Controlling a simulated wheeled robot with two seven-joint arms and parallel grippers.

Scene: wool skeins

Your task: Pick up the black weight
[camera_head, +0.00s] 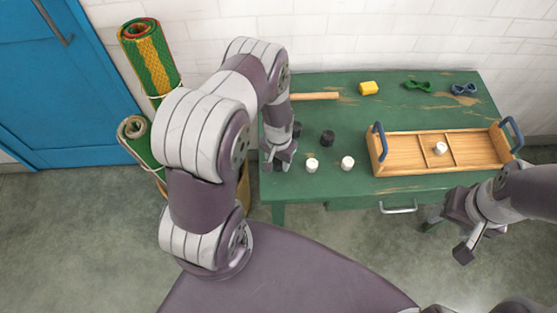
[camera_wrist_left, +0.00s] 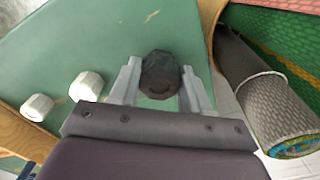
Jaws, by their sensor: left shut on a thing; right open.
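My left gripper (camera_head: 278,160) is over the left end of the green table. In the left wrist view its fingers (camera_wrist_left: 160,92) are shut on a black weight (camera_wrist_left: 160,72), a dark faceted piece between the two fingertips. Another black weight (camera_head: 327,138) stands on the table to the right of the gripper. A further dark shape (camera_head: 297,129) shows just beside my left arm, partly hidden. My right gripper (camera_head: 466,243) is open and empty, in front of the table at the right.
Two white weights (camera_head: 312,165) (camera_head: 347,163) stand on the green table (camera_head: 300,188) near its front. A wooden tray (camera_head: 400,155) with blue handles holds another white weight (camera_head: 440,148). A yellow block (camera_head: 369,88) lies at the back. Rolled mats (camera_head: 150,60) stand left of the table.

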